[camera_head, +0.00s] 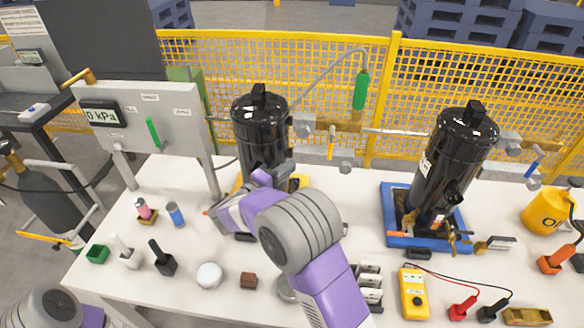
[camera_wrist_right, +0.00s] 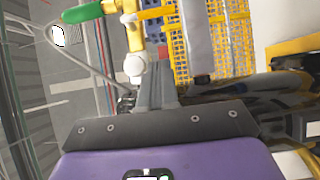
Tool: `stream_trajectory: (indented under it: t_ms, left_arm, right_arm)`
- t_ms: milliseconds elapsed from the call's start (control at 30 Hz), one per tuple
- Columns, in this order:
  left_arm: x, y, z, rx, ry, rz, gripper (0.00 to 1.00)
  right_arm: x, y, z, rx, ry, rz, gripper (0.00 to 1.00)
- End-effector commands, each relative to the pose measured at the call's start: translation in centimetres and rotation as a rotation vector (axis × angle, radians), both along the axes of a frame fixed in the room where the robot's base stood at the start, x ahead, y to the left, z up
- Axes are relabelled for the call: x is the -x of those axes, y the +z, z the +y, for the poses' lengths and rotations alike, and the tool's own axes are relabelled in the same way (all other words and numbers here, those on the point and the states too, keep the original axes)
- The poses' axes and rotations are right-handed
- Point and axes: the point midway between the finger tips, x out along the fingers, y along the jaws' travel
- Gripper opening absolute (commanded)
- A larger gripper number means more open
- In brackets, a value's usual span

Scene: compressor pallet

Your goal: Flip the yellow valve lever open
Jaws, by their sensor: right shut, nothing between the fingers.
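The yellow valve lever (camera_head: 331,142) hangs down from a brass valve (camera_head: 349,127) on the pipe right of the left black compressor (camera_head: 259,125). In the right wrist view a yellow strip that looks like this lever (camera_wrist_right: 157,13) sticks out to the right from the brass valve, beyond my fingers. My right gripper (camera_head: 284,165) is in front of the left compressor, below and left of the lever and apart from it. Its fingers, seen in the right wrist view (camera_wrist_right: 155,85), are shut and empty. My left arm shows at the bottom left; its gripper is out of view.
A green handle (camera_head: 361,90) stands above the brass valve. A gauge panel (camera_head: 145,118) stands to the left. A second black compressor (camera_head: 452,165) sits in a blue tray (camera_head: 391,213) to the right. A yellow fence (camera_head: 440,85) runs behind. Tools crowd the white table's front.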

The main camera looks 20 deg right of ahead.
Motion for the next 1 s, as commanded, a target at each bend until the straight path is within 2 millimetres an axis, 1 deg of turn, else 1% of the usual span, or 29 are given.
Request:
stream_trajectory:
  t_ms: [33, 100, 333, 367, 400, 500, 700, 1000]
  left_arm:
    - [0.0, -0.1, 0.0, 0.000, 0.000, 0.000, 0.43]
    - [0.0, -0.2, 0.0, 0.000, 0.000, 0.000, 0.43]
    - [0.0, -0.5, 0.0, 0.000, 0.000, 0.000, 0.43]
    - [0.0, -0.5, 0.0, 0.000, 0.000, 0.000, 0.43]
    - [0.0, -0.6, 0.0, 0.000, 0.000, 0.000, 0.43]
    - [0.0, -0.7, 0.0, 0.000, 0.000, 0.000, 0.43]
    - [0.0, -0.8, 0.0, 0.000, 0.000, 0.000, 0.43]
    - [0.0, -0.8, 0.0, 0.000, 0.000, 0.000, 0.43]
  right_arm:
    - [-0.4, 0.0, -1.1, 0.000, -0.006, -0.001, 0.00]
    - [-1.0, 0.0, -2.6, 0.001, -0.006, 0.000, 0.00]
    - [-3.1, 0.0, -7.0, 0.000, -0.005, -0.001, 0.00]
    - [-3.1, 0.0, -7.5, 0.000, -0.006, 0.000, 0.00]
    - [-2.7, 0.0, -8.1, 0.000, -0.005, 0.000, 0.00]
    - [-2.2, 0.0, -9.3, -0.001, -0.003, 0.000, 0.00]
    - [-1.8, 0.0, -10.5, 0.000, -0.002, -0.001, 0.00]
    - [-1.7, 0.0, -10.6, 0.000, -0.001, 0.000, 0.00]
